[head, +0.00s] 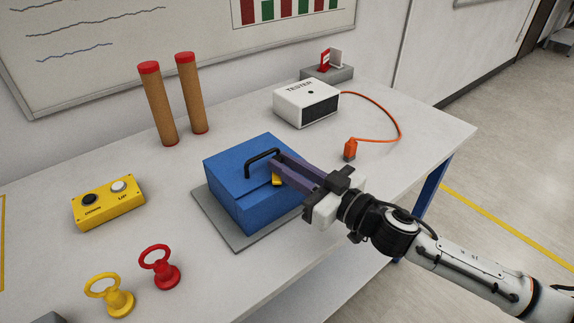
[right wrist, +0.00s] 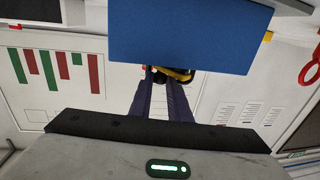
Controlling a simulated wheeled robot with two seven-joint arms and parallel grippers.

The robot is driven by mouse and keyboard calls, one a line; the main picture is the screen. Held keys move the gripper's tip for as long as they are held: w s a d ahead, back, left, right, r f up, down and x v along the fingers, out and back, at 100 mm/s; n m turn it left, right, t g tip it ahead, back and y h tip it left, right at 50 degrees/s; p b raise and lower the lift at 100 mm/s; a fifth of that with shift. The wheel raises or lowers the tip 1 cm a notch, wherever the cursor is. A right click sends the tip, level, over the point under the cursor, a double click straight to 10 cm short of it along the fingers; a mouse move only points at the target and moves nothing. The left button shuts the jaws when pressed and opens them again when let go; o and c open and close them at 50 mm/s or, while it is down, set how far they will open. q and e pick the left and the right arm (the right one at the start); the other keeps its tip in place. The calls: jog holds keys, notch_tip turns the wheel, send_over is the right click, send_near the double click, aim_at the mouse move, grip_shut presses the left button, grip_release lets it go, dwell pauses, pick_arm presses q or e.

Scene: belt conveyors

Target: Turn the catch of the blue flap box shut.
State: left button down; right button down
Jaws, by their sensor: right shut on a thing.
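The blue flap box (head: 236,168) stands on a grey plate (head: 208,205) with its lid down. A black handle (head: 262,155) sits on top of the lid. The yellow catch (head: 277,181) shows at the box's upper edge on the right, partly covered by my fingers. My right gripper (head: 274,168) reaches in from the right and is shut on the catch. In the right wrist view, the box (right wrist: 190,35) fills the top, and the fingers (right wrist: 158,75) meet black and yellow parts at its edge. The catch's exact angle is hidden. My left gripper is out of view.
A yellow button box (head: 108,203), a yellow ring handle (head: 110,296) and a red one (head: 160,268) stand left of the box. Behind are two capped brown cylinders (head: 173,103), a white tester (head: 305,104) and its orange plug (head: 350,150). The table's front edge runs close by.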

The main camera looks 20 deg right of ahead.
jog(key=c, duration=1.7)
grip_release()
jog(key=shift+o, duration=0.2)
jog(key=b+v, duration=0.2)
jog(key=v, duration=0.8)
jog(key=shift+s, duration=0.15)
